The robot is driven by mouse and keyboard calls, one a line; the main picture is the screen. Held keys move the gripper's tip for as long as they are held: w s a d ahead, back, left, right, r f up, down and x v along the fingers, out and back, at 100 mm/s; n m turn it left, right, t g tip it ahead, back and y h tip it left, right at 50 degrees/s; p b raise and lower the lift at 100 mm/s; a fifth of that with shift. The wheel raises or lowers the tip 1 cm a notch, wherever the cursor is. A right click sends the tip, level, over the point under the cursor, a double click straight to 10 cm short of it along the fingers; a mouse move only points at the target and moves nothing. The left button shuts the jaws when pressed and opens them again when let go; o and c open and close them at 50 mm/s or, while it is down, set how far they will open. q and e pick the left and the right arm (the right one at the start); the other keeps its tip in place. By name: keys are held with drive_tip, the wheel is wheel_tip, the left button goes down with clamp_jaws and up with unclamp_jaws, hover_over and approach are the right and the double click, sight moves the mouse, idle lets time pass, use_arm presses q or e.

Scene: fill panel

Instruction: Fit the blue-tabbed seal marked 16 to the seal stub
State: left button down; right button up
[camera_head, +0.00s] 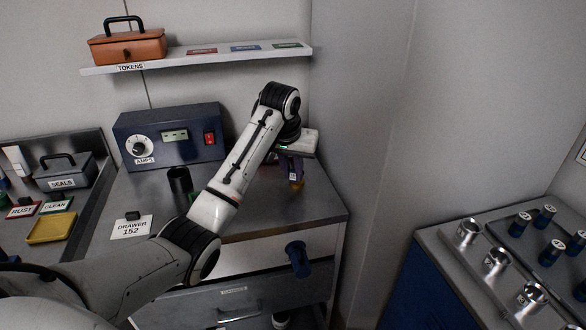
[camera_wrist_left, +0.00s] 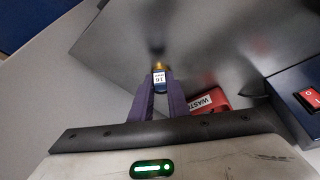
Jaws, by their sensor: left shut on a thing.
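My left gripper (camera_head: 295,183) is at the right end of the grey counter (camera_head: 245,200), pointing down. Its purple fingers are shut on a small seal, which shows in the left wrist view (camera_wrist_left: 159,79) with a white label reading 16, a dark blue tab and a yellow end. The yellow end points away from the gripper, and the seal appears to be held above the counter. I cannot tell for certain which thing is the seal stub. My right gripper is not in view.
A blue AMPS box (camera_head: 170,136) and a dark cup (camera_head: 180,181) stand on the counter. A red WASTE item (camera_wrist_left: 207,102) lies beside the fingers. A blue cylinder (camera_head: 297,258) juts out at the counter front. A grey tray (camera_head: 480,255) with metal rings is at right.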

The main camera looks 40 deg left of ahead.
use_arm(q)
drive_tip(key=shift+f, duration=1.15)
drive_tip(key=c, duration=1.6)
unclamp_jaws()
drive_tip(key=v, duration=1)
drive_tip(key=shift+r, duration=0.2)
drive_tip(key=shift+s+f, duration=0.1)
drive_tip(key=shift+s, duration=0.05)
